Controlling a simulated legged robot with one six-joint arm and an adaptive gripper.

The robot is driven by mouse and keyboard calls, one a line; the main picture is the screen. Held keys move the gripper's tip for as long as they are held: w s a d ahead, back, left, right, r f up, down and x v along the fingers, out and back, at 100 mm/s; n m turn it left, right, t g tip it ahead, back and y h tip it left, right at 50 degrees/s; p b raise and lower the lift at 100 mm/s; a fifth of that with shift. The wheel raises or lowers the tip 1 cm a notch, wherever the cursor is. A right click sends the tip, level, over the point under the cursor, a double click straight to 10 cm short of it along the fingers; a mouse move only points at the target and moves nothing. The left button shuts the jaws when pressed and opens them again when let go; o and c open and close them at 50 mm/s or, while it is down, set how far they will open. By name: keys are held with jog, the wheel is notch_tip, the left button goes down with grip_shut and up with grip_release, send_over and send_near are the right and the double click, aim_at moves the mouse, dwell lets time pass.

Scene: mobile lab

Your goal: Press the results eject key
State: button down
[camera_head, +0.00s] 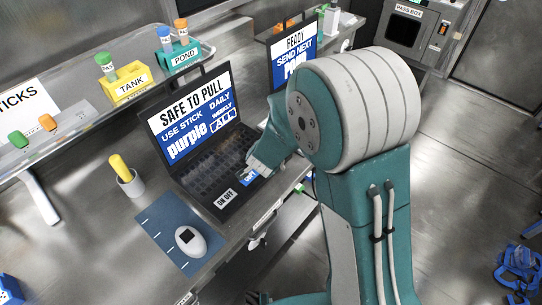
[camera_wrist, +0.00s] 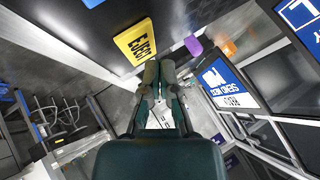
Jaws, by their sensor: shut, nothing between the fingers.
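A yellow key labelled EJECT (camera_wrist: 136,42) lies on the dark laptop deck at the top of the wrist view. My gripper (camera_wrist: 159,68) is shut and empty, its fingertips just below the key's lower right corner in that view. I cannot tell whether they touch it. In the head view my gripper (camera_head: 258,168) is over the right front of the laptop (camera_head: 205,165) and hides the yellow key.
A purple piece (camera_wrist: 193,46) and an orange piece (camera_wrist: 228,47) show right of the key. A second screen (camera_head: 293,58) reads READY, SEND NEXT.

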jog(key=shift+r, duration=2.5)
jog(key=shift+r, duration=0.4)
jog(key=s+r+n+y, duration=0.55)
jog(key=s+r, duration=0.25)
jog(key=r, duration=0.5)
jog(key=s+d+r+n+g+h, duration=0.1)
jog(key=s+d+n+h, duration=0.1)
jog(key=s+d, duration=0.3)
jog(key=s+d+r+n+g+h, duration=0.1)
jog(key=s+d, duration=0.5)
jog(key=s, duration=0.8)
jog(key=shift+s+r+n+g+h, duration=0.3)
jog(key=shift+n+g+h, duration=0.35)
jog(key=shift+n, duration=0.5)
